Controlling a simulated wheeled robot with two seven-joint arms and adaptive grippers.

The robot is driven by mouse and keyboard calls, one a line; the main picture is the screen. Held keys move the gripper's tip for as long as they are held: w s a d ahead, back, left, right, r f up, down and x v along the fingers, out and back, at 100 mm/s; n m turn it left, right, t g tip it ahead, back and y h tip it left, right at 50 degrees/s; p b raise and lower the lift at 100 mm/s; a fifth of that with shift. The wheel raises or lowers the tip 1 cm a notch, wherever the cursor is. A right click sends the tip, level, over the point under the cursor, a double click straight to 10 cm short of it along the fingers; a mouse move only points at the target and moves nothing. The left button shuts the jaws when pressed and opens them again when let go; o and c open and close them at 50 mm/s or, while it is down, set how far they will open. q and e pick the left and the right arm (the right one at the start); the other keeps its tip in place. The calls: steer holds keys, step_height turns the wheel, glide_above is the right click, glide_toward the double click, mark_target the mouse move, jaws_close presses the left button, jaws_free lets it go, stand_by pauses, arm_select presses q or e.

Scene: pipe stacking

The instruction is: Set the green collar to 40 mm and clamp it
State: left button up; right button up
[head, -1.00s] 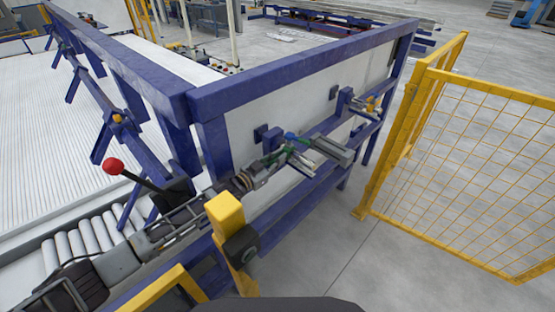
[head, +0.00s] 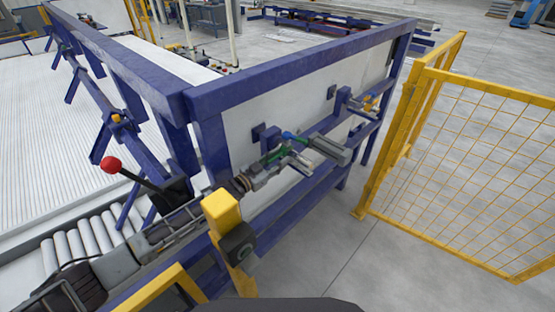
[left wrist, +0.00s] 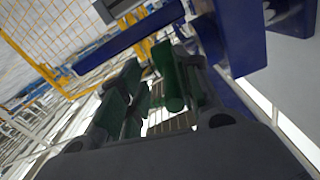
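The green collar (head: 276,154) is small and partly hidden on the blue rail of the stand. A lever with a blue tip (head: 289,135) is beside it. My left gripper (head: 287,160) is at the collar. In the left wrist view (left wrist: 155,100) its fingers are apart, with a green cylindrical part (left wrist: 173,84) near the right-hand finger and background showing through the gap. Whether the fingers touch the collar cannot be told. No scale reading can be made out. My right gripper is not in view.
A grey block (head: 329,149) sits just right of the collar, and a yellow-orange fitting (head: 369,103) is farther along the rail. A white panel (head: 290,100) stands behind. A yellow mesh fence (head: 470,170) is at right, with open floor (head: 370,255) before it.

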arm_select(q)
steer(key=shift+s+a+f, duration=0.1)
steer(key=shift+s+a, duration=0.15)
steer(key=shift+a, duration=0.35)
steer(key=v, duration=1)
steer(key=shift+s+a+r, duration=0.2)
steer(key=shift+s+r, duration=0.05)
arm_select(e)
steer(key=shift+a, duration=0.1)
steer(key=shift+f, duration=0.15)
